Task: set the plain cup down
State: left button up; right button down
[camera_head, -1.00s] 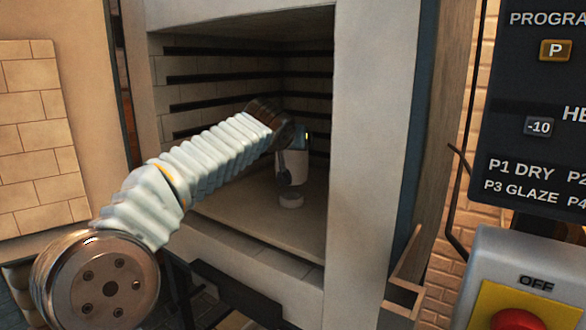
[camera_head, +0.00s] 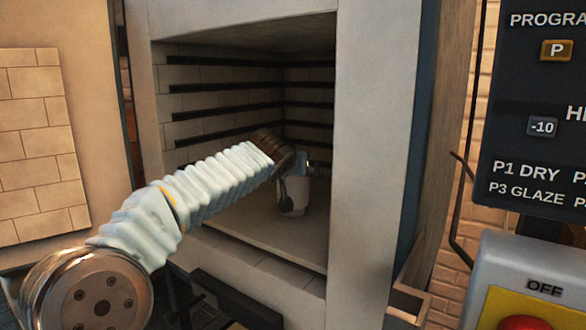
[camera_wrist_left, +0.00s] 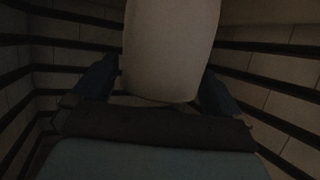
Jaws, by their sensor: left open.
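The plain cup (camera_head: 294,200) is pale and upright inside the kiln, low over its floor toward the right side. It appears to stand there, but I cannot make out its contact underneath. It also fills the upper middle of the left wrist view (camera_wrist_left: 170,45). My left gripper (camera_head: 291,186) reaches in from the left and is at the cup. In the left wrist view its two dark fingers (camera_wrist_left: 159,66) are open, one on each side of the cup. The cup's upper part is partly hidden by the gripper. My right gripper is not in view.
The kiln chamber has brick walls with dark horizontal grooves (camera_head: 225,87) and a pale floor (camera_head: 250,232) that is bare around the cup. The kiln's right front edge (camera_head: 358,150) stands close beside the opening. A control panel (camera_head: 535,120) is farther right.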

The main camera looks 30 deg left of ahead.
pick_arm(q)
jog(key=b+v, duration=0.1)
jog(key=v, duration=1.1)
jog(key=shift+r, duration=0.1)
